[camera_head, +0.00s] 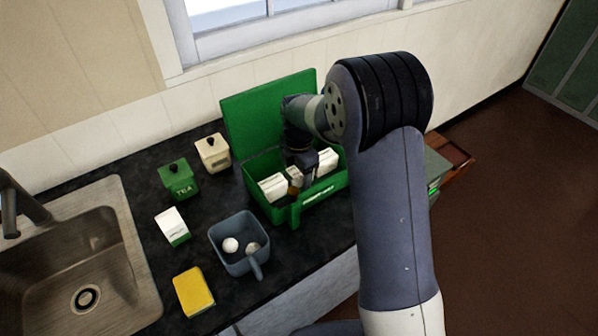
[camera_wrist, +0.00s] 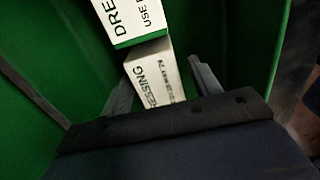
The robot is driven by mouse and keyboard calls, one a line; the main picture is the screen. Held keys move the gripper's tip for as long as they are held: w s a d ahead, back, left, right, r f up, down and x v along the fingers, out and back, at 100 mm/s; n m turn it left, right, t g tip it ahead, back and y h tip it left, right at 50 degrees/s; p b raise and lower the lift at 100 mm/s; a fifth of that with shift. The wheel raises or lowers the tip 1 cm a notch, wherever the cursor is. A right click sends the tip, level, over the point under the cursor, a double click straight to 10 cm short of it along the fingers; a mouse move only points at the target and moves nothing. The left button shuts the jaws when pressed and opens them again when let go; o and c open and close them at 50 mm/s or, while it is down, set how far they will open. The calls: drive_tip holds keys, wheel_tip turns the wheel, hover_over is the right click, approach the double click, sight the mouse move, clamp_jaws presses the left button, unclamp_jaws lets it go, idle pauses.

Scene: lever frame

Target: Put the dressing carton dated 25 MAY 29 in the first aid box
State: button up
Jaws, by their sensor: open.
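The green first aid box (camera_head: 277,213) stands open on the counter, its lid raised at the back. White dressing cartons (camera_head: 273,187) are inside at the left, and more (camera_head: 327,161) are at the right. My gripper (camera_head: 299,184) reaches down into the box between them. In the wrist view my gripper (camera_wrist: 160,74) is open, with a finger on either side of a white carton lettered DRESSING (camera_wrist: 157,82). Its date line is too blurred to read surely. Another carton (camera_wrist: 132,18), green-edged, lies just beyond it. A white and green carton (camera_head: 172,227) stands on the counter.
A grey-blue pan (camera_head: 231,262) holding white round things stands in front of the box. A yellow sponge-like block (camera_head: 194,291), a green TEA tin (camera_head: 179,181) and a cream tin (camera_head: 212,153) are nearby. The sink (camera_head: 84,262) is at left.

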wheel_tip(320, 180, up, 12)
drive_tip(key=b, duration=0.1)
drive_tip(key=shift+r, duration=0.15)
idle(0.4)
idle(1.0)
